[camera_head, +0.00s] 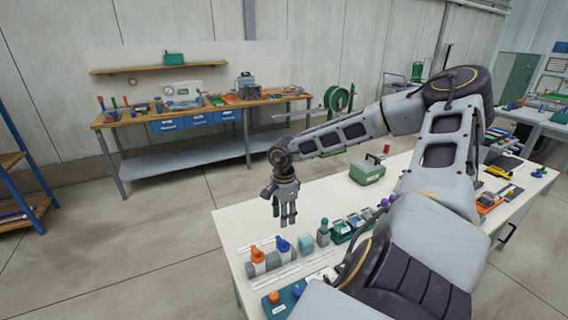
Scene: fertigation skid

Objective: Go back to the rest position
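My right arm comes in from the lower right and bends over the white table (228,222). My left gripper is not in view.
On the table are an orange-capped bottle (257,257), a blue-capped bottle (284,247), a grey-green bottle (323,234) and a green box (367,171). A wooden workbench (215,107) stands by the back wall. Open floor lies left of the table.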

